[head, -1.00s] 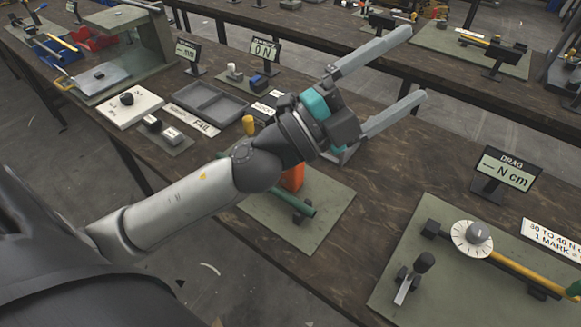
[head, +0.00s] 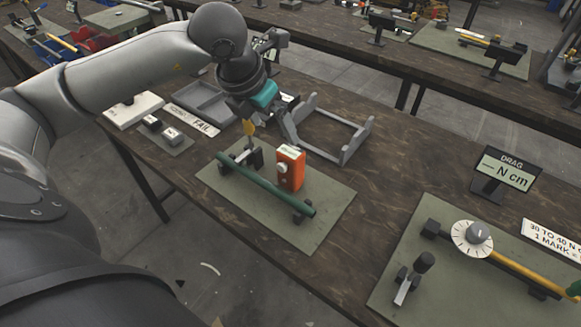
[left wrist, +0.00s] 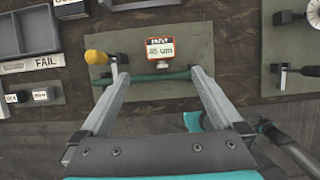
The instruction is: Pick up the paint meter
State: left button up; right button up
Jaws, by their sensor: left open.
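The paint meter is a small orange box (head: 291,167) with a white label and a pale round knob. It stands upright on a green mat (head: 322,212), behind a dark green bar (head: 262,184). In the left wrist view the meter (left wrist: 160,50) shows its display from above, ahead of the fingertips. My left gripper (head: 287,131) points down over the mat, close above and behind the meter in the head view.
A yellow-handled lever (head: 249,128) stands left of the meter; its handle shows in the left wrist view (left wrist: 97,57). A grey frame (head: 355,147) stands behind the mat. A drag readout (head: 505,170) and dial fixture (head: 473,238) are at right. Bare tabletop lies between the mats.

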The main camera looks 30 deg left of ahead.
aim_at(286, 152)
pick_arm(q)
jog(key=x, duration=0.9)
jog(key=shift+a+b, duration=0.1)
jog(key=shift+b, duration=0.2)
jog(key=shift+x, duration=3.05)
jog(key=shift+s, duration=0.2)
jog(key=shift+r, duration=0.1)
grip_shut()
